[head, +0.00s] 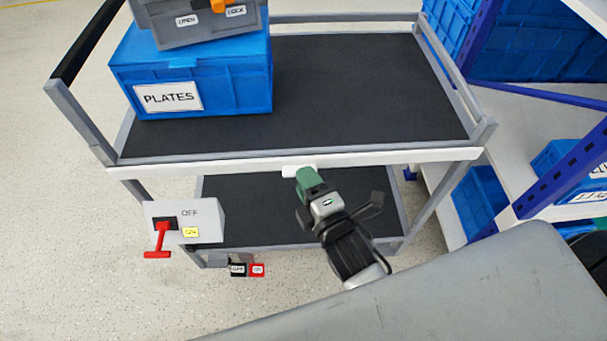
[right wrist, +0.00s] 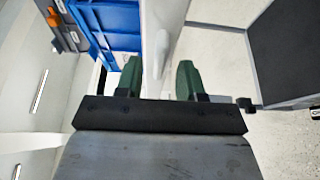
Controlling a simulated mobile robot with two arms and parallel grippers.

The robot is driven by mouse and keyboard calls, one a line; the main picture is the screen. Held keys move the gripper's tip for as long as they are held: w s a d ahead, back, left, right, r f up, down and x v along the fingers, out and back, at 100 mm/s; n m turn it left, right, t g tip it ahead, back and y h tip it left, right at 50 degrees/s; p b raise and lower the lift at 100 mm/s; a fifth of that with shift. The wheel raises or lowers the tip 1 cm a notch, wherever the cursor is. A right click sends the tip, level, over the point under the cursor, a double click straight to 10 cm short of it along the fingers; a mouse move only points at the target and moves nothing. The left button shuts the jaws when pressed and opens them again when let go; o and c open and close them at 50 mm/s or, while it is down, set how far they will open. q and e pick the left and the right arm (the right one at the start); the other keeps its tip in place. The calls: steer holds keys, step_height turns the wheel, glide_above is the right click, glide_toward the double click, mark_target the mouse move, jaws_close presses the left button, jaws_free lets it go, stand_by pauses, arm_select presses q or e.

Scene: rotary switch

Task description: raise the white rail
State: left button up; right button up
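The white rail (head: 410,156) runs along the front edge of the cart's upper shelf. A small white grip piece (head: 297,170) sticks out near its middle. My right gripper (head: 308,180) has green fingers and reaches up to this piece from the front. In the right wrist view, my right gripper (right wrist: 160,82) is open, with one finger on each side of the rail (right wrist: 165,18) and its protruding white piece (right wrist: 160,52). Gaps show beside the piece, and I cannot tell whether either finger touches. My left gripper is not in view.
A blue crate marked PLATES (head: 230,85) stands on the cart's upper shelf (head: 360,90), with a grey case (head: 200,28) on it. A switch box with a red lever (head: 157,240) sits at the cart's front left. Shelving with blue bins (head: 480,205) stands close on the right.

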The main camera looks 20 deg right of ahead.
steer(key=shift+w+a, duration=0.15)
steer(key=shift+w, duration=0.7)
jaws_close()
steer(key=shift+r, duration=0.1)
